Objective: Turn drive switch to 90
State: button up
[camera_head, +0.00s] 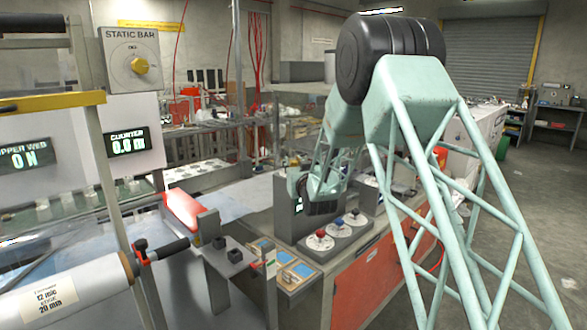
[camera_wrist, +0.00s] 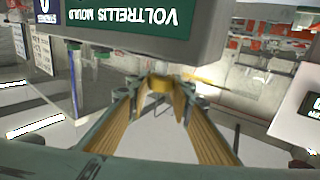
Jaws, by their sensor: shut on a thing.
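In the wrist view my gripper (camera_wrist: 160,92) has its two yellow-padded fingers closed in on a small yellow piece (camera_wrist: 160,84), which looks like a knob. No drive switch label or 90 mark can be read, so I cannot tell its angle. In the head view my arm reaches down to the orange-fronted console (camera_head: 368,280), and its own links hide the fingertips and what they hold. Round white dials with a red knob (camera_head: 320,240) and a blue knob (camera_head: 338,223) sit on the console top near the arm's end.
A dark display box (camera_head: 290,208) stands on the console by my arm. A STATIC BAR panel (camera_head: 135,50) with a yellow knob is at upper left. A film roll (camera_head: 75,292) and a red block (camera_head: 182,210) are at left. Open floor lies at right.

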jog(key=shift+a+m+t+h+b, duration=0.1)
jog(key=shift+m+t+h+b, duration=0.3)
jog(key=shift+m+h+b, duration=1.2)
jog(key=shift+h+p, duration=0.6)
jog(key=shift+h, duration=0.1)
jog(key=shift+r+m+h+p, duration=0.1)
jog(key=shift+m+h+p, duration=0.4)
jog(key=shift+m+h, duration=0.9)
jog(key=shift+m+g+h+p, duration=0.45)
jog(key=shift+m+h+p, duration=0.25)
jog(key=shift+h+p, duration=0.6)
jog(key=shift+m+g+h+p, duration=0.45)
jog(key=shift+m+h+p, duration=0.35)
jog(key=shift+h, duration=0.9)
jog(key=shift+m+g+h+p, duration=1.05)
jog(key=shift+h+p, duration=0.35)
jog(key=shift+h, duration=0.2)
jog(key=shift+m+g+h+p, duration=1.55)
jog(key=shift+m+g+h, duration=0.1)
jog(key=shift+g+h, duration=0.15)
jog(key=o, duration=0.9)
